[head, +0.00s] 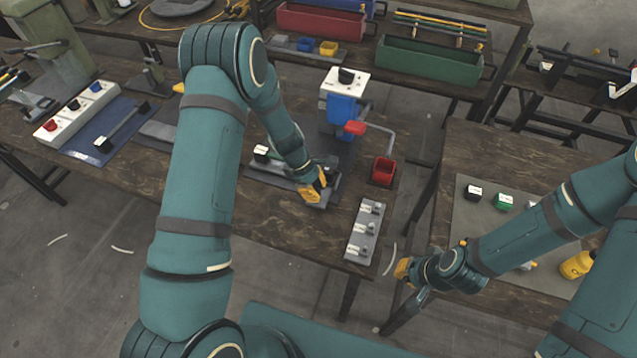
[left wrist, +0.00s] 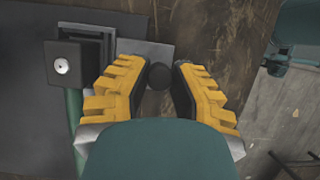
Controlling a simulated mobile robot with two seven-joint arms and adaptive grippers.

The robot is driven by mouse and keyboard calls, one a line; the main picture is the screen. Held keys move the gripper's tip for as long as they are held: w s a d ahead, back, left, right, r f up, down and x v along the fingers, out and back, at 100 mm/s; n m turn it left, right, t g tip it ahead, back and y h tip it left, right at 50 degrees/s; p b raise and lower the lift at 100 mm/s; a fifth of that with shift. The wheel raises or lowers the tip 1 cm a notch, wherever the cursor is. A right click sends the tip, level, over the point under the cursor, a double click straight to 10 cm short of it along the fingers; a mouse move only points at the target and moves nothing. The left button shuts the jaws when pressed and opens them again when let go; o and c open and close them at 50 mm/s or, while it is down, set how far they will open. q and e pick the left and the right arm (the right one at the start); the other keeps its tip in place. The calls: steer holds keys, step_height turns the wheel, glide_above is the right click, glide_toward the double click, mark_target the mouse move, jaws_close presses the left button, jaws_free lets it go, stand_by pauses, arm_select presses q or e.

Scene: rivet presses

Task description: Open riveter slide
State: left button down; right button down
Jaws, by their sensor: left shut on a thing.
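My left gripper (head: 314,190) is over the right end of a low grey riveter fixture (head: 262,170) on the near workbench. In the left wrist view its yellow fingers (left wrist: 158,88) are shut on a round black knob (left wrist: 159,75). The knob is beside a grey metal plate (left wrist: 150,50). A black square block (left wrist: 75,63) with a white dot stands left of the fingers. The head view hides the knob behind the gripper; how far the slide is open cannot be told. My right gripper (head: 408,280) is low, between the two benches, away from the riveter; its finger opening is unclear.
A white button panel (head: 76,111) lies to the left. The right bench (head: 460,165) holds small labelled blocks.

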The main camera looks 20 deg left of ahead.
arm_select(q)
steer(key=shift+s+d, duration=0.1)
steer(key=shift+s, duration=0.1)
steer(key=shift+w, duration=0.15)
steer(key=c, duration=0.8)
jaws_free()
steer(key=shift+o, duration=0.2)
steer(key=shift+w, duration=0.1)
steer(key=v, duration=1.2)
